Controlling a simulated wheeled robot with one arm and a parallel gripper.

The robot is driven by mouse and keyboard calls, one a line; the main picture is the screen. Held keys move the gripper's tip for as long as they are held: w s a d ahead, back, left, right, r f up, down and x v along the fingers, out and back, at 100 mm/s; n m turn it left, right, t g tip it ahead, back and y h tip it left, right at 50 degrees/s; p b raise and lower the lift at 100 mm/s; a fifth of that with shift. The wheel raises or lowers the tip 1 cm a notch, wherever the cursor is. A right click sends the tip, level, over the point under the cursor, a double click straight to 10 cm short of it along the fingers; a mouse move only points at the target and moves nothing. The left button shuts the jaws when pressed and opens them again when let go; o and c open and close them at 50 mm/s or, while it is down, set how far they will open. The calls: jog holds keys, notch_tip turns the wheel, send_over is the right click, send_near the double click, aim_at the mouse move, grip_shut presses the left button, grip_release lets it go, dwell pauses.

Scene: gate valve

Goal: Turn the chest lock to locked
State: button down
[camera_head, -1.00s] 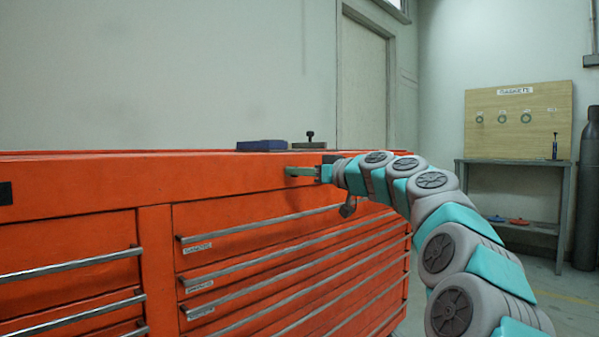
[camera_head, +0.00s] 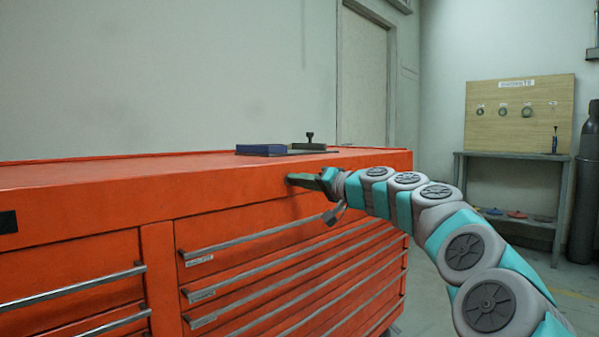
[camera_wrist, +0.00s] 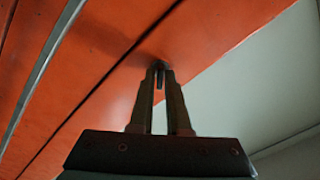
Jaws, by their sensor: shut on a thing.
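The red-orange tool chest (camera_head: 80,205) fills the left and middle of the head view. My gripper (camera_head: 294,179) reaches its upper front band from the right, fingertips at the panel. In the wrist view, my gripper's two fingers (camera_wrist: 160,70) are close together at the orange face. A small dark piece, seemingly the chest lock's key or knob (camera_wrist: 160,79), shows between the fingertips, and they are shut on it. The fingers hide the lock in the head view, and its turn angle cannot be read.
A blue box (camera_head: 261,150) and a dark plate with an upright knob (camera_head: 309,143) lie on the chest top. Long drawer handles (camera_head: 260,235) run below my gripper. A workbench with a pegboard (camera_head: 515,117) and a dark cylinder (camera_head: 585,190) stand at the right.

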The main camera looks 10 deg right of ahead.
jog(key=m+p, duration=0.7)
jog(key=m, duration=0.1)
jog(key=shift+p, duration=0.3)
jog(key=shift+f+m, duration=0.15)
jog(key=shift+m, duration=0.15)
jog(key=c, duration=1)
grip_release()
jog(key=shift+o, duration=0.2)
jog(key=shift+d, duration=0.15)
